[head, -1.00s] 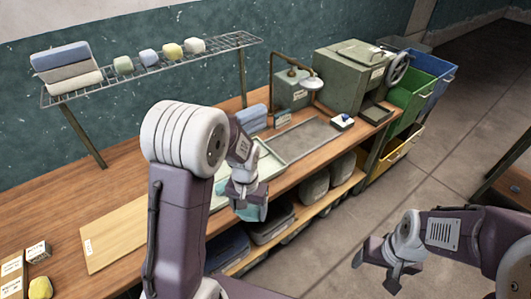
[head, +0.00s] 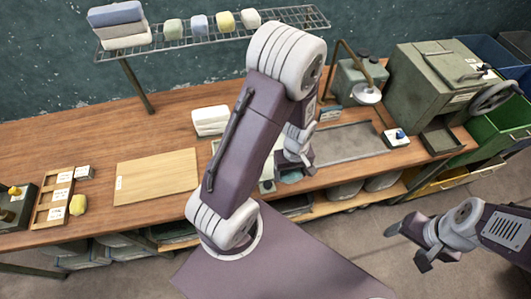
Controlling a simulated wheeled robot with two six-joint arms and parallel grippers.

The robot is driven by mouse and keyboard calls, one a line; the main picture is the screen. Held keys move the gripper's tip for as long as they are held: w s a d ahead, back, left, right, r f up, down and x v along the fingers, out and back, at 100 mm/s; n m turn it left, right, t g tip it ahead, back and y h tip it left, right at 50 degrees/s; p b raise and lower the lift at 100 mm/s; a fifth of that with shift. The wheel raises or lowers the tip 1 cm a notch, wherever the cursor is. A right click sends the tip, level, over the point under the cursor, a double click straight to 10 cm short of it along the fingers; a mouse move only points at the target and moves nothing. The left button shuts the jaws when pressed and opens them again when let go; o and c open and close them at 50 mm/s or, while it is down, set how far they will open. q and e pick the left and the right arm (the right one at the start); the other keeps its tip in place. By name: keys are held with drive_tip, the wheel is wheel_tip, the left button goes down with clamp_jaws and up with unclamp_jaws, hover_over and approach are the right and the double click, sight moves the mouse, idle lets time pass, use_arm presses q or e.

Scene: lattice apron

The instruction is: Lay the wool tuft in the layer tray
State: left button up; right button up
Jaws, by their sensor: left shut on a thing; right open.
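My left arm crosses the middle of the view, and its gripper (head: 290,170) points down near the bench's front edge. My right gripper (head: 412,246) is open and empty over the floor at the lower right.
A wooden board (head: 156,176) and a card rack (head: 54,198) lie to the left. A grey metal plate (head: 345,143), a lamp (head: 367,94) and a green machine (head: 440,85) stand to the right. A wire shelf (head: 215,38) with wool blocks hangs above the bench.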

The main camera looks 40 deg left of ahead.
use_arm(q)
drive_tip(key=w+a+f+p, duration=0.1)
drive_tip(key=w+a+f, duration=0.1)
drive_tip(key=w, duration=0.1)
drive_tip(key=w+a+f, duration=0.2)
drive_tip(key=w+a, duration=0.1)
drive_tip(key=w+a+f+p, duration=0.1)
drive_tip(key=w+a+f, duration=0.1)
drive_tip(key=f, duration=0.1)
drive_tip(key=shift+w+a+p, duration=0.15)
drive_tip(key=shift+w+p, duration=0.15)
drive_tip(key=shift+w, duration=0.1)
wheel_tip(320, 180, down, 4)
drive_tip(key=shift+r+p, duration=0.15)
drive_tip(key=shift+p, duration=0.55)
drive_tip(key=shift+f+b, duration=0.3)
drive_tip(key=o, duration=1.1)
drive_tip(key=shift+r, duration=0.1)
drive_tip(key=shift+o, duration=0.9)
